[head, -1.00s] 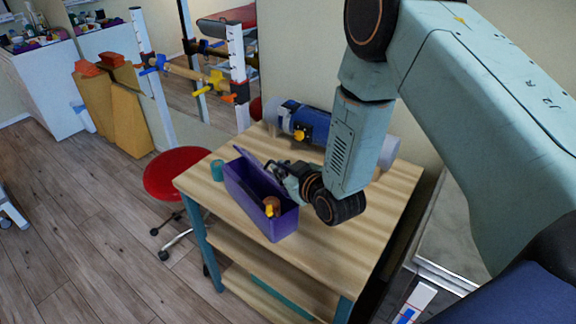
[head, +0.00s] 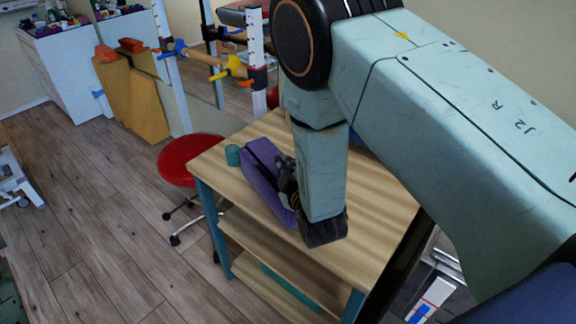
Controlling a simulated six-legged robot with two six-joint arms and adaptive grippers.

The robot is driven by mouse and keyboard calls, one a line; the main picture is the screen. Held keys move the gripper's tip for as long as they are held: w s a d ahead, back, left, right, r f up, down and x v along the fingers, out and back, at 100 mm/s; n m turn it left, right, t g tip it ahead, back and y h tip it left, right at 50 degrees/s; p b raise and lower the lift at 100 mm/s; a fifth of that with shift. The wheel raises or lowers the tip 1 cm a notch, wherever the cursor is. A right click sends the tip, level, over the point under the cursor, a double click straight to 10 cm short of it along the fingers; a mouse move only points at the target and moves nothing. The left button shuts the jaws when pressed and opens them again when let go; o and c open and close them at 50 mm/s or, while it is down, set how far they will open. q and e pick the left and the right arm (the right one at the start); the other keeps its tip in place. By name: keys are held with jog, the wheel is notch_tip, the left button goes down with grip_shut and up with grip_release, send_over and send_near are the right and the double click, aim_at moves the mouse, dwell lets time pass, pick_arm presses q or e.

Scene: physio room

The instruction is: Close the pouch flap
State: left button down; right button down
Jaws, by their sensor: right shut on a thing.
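The purple pouch (head: 259,186) is a long box-like case on the wooden table. Its purple flap (head: 267,153) is tilted down over the opening, with a narrow dark gap along the left side. My right gripper (head: 286,172) is at the flap's right side and shut on it. My forearm and wrist hide the fingertips in part and the near right end of the pouch. What lies in the pouch is hidden. My left gripper is not in view.
A small teal cylinder (head: 232,155) stands on the table (head: 370,225) just left of the pouch. A red round stool (head: 190,158) stands beside the table's left side. The table's front right part is clear.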

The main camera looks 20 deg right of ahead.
jog(key=shift+r, duration=0.1)
dwell(0.3)
jog(key=c, duration=1.7)
grip_release()
jog(key=shift+c, duration=0.2)
jog(key=shift+s, duration=0.1)
jog(key=v, duration=0.7)
jog(key=shift+s+a, duration=0.1)
jog(key=shift+s, duration=0.05)
